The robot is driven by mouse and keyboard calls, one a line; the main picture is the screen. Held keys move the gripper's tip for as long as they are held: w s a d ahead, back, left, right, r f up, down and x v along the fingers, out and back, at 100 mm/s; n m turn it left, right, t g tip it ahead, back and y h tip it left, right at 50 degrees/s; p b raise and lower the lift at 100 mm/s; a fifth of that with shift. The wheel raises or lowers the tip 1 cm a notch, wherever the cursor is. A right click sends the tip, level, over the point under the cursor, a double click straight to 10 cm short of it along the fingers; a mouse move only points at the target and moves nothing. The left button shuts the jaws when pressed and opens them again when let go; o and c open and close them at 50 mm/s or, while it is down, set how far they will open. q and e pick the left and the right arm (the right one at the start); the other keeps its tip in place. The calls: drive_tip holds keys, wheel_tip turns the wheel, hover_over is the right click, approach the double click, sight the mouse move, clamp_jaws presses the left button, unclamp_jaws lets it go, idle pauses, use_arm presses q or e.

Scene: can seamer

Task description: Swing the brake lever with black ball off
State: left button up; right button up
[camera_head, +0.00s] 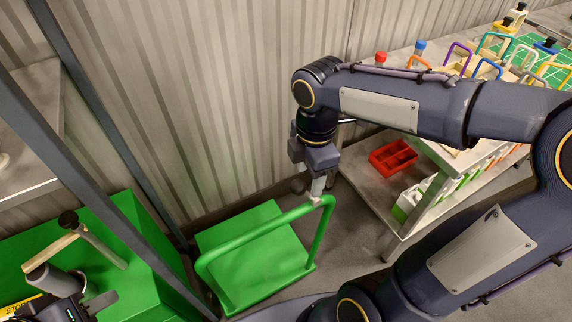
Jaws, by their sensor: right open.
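A black ball (68,219) sits at the upper end of a grey rod (104,248) on the green machine (125,228) at the lower left. A beige bar (55,252) runs from near the ball down to a grey cylinder. A dark part with a small green light, which appears to be my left gripper (72,309), is at the lower left edge below the cylinder, mostly cut off. I cannot tell whether it touches anything. My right gripper (318,186) is open, pointing down just above the handle of a green trolley, far from the lever.
The green trolley (255,262) stands on the floor, its raised handle (270,226) under my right gripper. A dark frame post (110,160) crosses in front of the green machine. At right, a bench holds colourful-handled items, with a red bin (393,158) on its lower shelf.

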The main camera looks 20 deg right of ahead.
sight(302, 189)
drive_tip(key=w+n, duration=0.1)
drive_tip(key=n, duration=0.1)
drive_tip(key=w+n+g, duration=0.1)
drive_tip(key=shift+w+a+f+n+h, duration=0.25)
drive_tip(key=shift+w+f+n+h, duration=0.05)
drive_tip(key=shift+w+f, duration=0.1)
drive_tip(key=f, duration=0.5)
drive_tip(key=s+f, duration=0.1)
drive_tip(key=f, duration=0.1)
drive_tip(key=shift+f, duration=0.3)
drive_tip(key=shift+w, duration=0.1)
clamp_jaws()
